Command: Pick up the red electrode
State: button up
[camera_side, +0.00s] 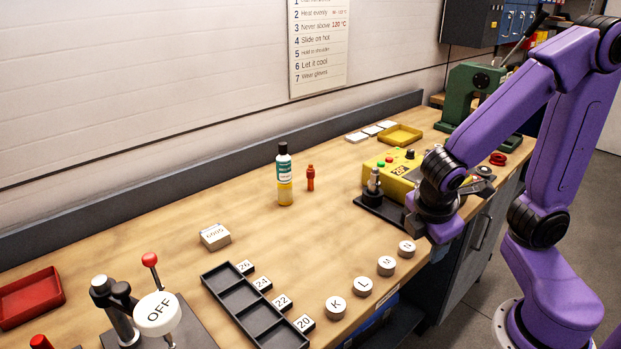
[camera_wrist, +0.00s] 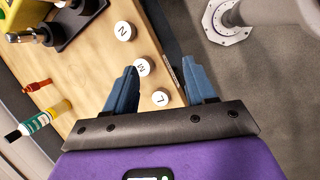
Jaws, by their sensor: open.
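The red electrode (camera_side: 310,178) is a small orange-red piece standing upright on the wooden bench, just right of the bottle with yellow liquid (camera_side: 285,180). In the wrist view the red electrode (camera_wrist: 39,85) shows at the left, near the bottle (camera_wrist: 40,118). My gripper (camera_wrist: 166,75) has its two blue fingers spread apart with nothing held between them. It hangs over the bench's front edge, above the lettered discs and well away from the electrode. In the side view my gripper's fingers are hidden.
Round discs marked K (camera_side: 336,307), L (camera_side: 363,286), M (camera_side: 386,265) and N (camera_side: 407,248) line the front edge. A yellow control box (camera_side: 392,170) stands right of the electrode. A black compartment tray (camera_side: 248,303) lies nearer the camera. Bench between tray and electrode is mostly clear.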

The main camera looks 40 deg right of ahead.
jog(key=w+d+n+t+h, duration=0.25)
jog(key=w+d+h, duration=0.2)
jog(key=w, duration=0.55)
jog(key=n+t, duration=1.1)
jog(key=n, duration=0.2)
send_near(311, 173)
jog(key=shift+h, duration=0.25)
jog(key=x, duration=0.6)
jog(key=shift+w, duration=0.1)
jog(key=shift+x, duration=2.6)
grip_shut()
